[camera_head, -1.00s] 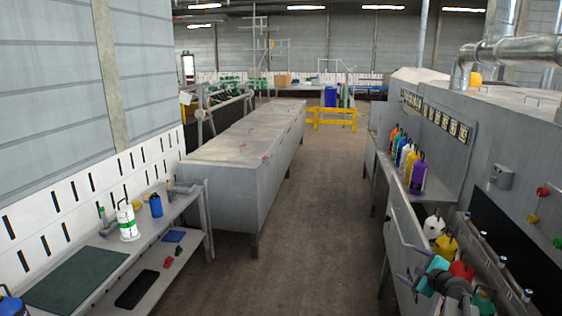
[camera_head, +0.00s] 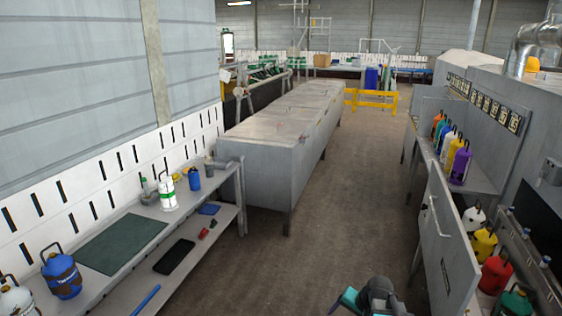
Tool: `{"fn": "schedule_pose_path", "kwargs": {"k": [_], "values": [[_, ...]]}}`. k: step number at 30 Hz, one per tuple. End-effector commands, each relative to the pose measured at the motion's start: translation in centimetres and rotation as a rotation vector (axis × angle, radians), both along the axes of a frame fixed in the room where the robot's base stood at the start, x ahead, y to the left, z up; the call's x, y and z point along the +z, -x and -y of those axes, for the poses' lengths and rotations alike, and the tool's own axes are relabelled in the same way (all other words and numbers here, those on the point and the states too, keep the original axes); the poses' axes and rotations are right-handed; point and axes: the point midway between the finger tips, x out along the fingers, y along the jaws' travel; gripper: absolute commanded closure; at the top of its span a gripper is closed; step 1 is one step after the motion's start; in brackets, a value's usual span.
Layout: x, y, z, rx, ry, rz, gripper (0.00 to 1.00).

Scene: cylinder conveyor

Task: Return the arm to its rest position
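The dark grey and teal end of my arm (camera_head: 378,297) shows at the bottom edge, right of centre. It is over the brown floor (camera_head: 330,240), left of the open grey door (camera_head: 449,245) on the right side. My gripper's fingers are cut off by the frame or hidden, so I cannot see whether they are open or shut. No held thing shows.
A shelf on the left holds a white-green cylinder (camera_head: 167,192) and a blue one (camera_head: 62,273). A long grey cabinet (camera_head: 255,170) stands mid-left. Coloured cylinders line the right bench, including a purple one (camera_head: 460,165). The central aisle is clear.

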Motion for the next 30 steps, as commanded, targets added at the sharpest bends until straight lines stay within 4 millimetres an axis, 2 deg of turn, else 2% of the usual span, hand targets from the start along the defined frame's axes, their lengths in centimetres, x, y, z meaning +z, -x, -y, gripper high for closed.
{"fn": "schedule_pose_path", "kwargs": {"k": [1, 6, 17, 18, 26, 30], "values": [[-0.6, 1.2, -1.2, 0.072, 0.036, -0.025, 0.18], [-2.0, 4.3, -3.4, 0.282, 0.147, -0.096, 0.18], [-3.3, 8.5, -5.5, 0.572, 0.298, -0.198, 0.18], [-4.5, 8.7, -5.4, 0.573, 0.295, -0.206, 0.18], [-9.2, 10.7, -5.3, 0.573, 0.28, -0.248, 0.18], [-12.7, 12.2, -5.3, 0.577, 0.27, -0.28, 0.18]]}}
